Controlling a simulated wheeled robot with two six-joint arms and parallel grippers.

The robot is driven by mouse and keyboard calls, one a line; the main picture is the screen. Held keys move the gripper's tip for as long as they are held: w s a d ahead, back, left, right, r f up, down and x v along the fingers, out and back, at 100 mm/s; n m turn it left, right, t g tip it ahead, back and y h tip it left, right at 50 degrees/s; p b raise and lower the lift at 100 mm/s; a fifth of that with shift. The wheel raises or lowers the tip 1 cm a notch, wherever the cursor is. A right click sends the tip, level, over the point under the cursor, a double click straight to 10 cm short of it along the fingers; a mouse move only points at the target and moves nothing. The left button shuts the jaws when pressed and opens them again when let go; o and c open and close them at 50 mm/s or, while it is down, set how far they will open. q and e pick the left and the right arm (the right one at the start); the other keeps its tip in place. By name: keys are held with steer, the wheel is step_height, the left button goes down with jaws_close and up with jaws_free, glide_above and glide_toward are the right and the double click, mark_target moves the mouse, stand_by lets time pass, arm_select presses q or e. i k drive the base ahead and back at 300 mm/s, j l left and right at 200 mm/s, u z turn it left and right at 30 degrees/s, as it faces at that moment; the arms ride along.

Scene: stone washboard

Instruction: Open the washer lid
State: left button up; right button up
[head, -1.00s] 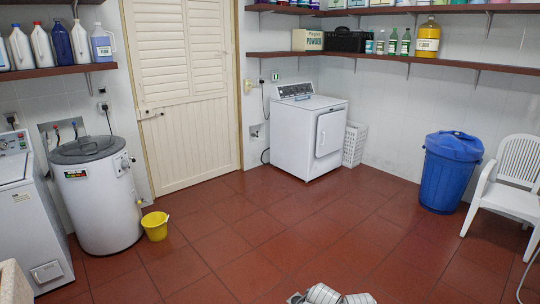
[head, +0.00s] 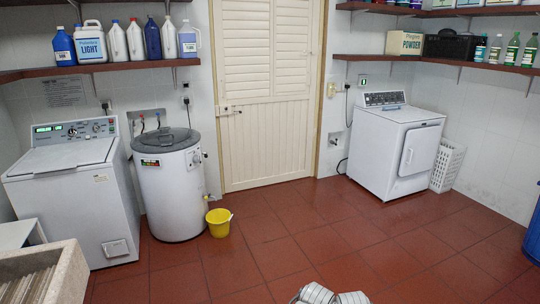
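A white top-loading washer (head: 112,226) stands at the left against the wall in the head view. Its lid (head: 75,157) lies flat and closed on top, with a dark handle strip near the front left edge. The control panel (head: 75,131) at the back has knobs and a lit green display. Neither of my grippers is in view; only part of my own body shows at the bottom middle, well away from the washer.
A grey-lidded white cylinder (head: 170,190) and a yellow bucket (head: 219,222) stand right of the washer. A stone washboard sink (head: 68,270) is in front at the lower left. A second white machine (head: 395,150) stands right of the door. The red tiled floor between is clear.

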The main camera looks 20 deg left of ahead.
mark_target(42, 160)
steer(key=i+j+u, duration=0.15)
steer(key=i+u, duration=0.45)
steer(key=u, duration=0.15)
steer(key=i+u, duration=0.55)
steer(key=i, duration=0.6)
steer(key=i+l+u, duration=0.2)
steer(key=i, duration=0.55)
steer(key=i+j+u, duration=0.25)
steer(key=i+u, duration=0.7)
steer(key=i, duration=0.25)
